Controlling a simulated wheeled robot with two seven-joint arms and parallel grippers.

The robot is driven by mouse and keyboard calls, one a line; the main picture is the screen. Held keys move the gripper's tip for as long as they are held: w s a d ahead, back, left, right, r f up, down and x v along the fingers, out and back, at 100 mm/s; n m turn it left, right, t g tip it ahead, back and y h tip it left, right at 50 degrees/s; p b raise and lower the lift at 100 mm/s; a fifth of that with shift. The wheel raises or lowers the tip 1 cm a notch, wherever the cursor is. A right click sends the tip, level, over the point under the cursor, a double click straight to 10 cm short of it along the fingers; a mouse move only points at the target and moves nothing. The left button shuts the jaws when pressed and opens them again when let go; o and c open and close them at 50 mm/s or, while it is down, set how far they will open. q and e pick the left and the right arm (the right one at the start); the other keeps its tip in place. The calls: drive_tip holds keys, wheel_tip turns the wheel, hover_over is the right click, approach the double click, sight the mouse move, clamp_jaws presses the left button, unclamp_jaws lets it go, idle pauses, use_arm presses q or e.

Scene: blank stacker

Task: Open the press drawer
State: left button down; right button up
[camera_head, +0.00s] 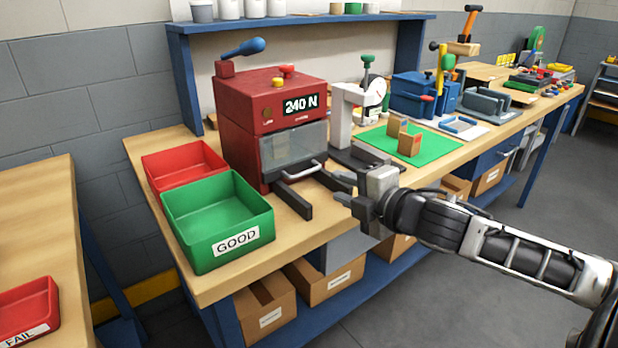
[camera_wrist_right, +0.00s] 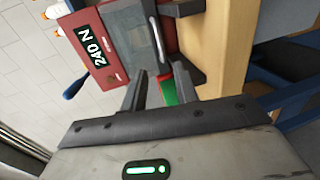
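The red press (camera_head: 271,108) stands on the workbench with a "240 N" display. It also shows in the right wrist view (camera_wrist_right: 121,77). On its lower front is a grey, see-through panel (camera_head: 292,146) with a light bar handle (camera_head: 304,172) along its bottom edge. The drawer looks flush with the press. Two dark rails stick out below. My right gripper (camera_head: 341,186) is open and empty, just to the right of the handle and apart from it. In the right wrist view the handle (camera_wrist_right: 158,40) lies beyond the spread fingertips. My left gripper is not in view.
A green "GOOD" bin (camera_head: 217,252) and a red bin (camera_head: 168,182) stand left of the press. A white gauge stand (camera_head: 342,118) and a green mat (camera_head: 446,149) lie to its right. Cardboard boxes (camera_head: 326,284) sit on the lower shelf.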

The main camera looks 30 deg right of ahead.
sight(306, 173)
drive_tip(key=x, duration=1.1)
drive_tip(key=shift+f, duration=0.1)
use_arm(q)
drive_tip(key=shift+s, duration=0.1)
use_arm(e)
drive_tip(key=shift+d, duration=0.1)
